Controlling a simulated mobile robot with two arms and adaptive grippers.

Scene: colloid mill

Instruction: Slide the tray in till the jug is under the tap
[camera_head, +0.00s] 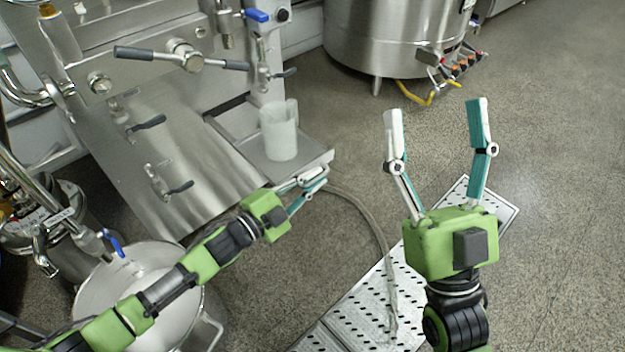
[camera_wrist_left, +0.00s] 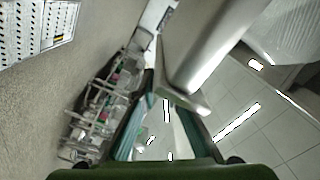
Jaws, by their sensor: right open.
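The grey metal tray (camera_head: 312,160) sticks out from the front of the machine. The translucent white jug (camera_head: 280,131) stands upright on it. The tap (camera_head: 262,72) with a blue lever is above and behind the jug, nearer the machine. My left gripper (camera_head: 322,178) is at the tray's outer front edge, fingers close together. In the left wrist view, metal (camera_wrist_left: 205,50) covers part of one finger, so I cannot tell whether they are shut on the tray. My right gripper (camera_head: 435,105) is open and empty, right of the tray, fingers pointing away.
The machine's sloping steel panel (camera_head: 185,150) with black levers is left of the tray. A white bucket (camera_head: 140,290) stands at the lower left. A perforated metal grate (camera_head: 360,308) and a hose (camera_head: 375,228) lie on the floor. A steel tank (camera_head: 385,40) stands behind. Floor at the right is clear.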

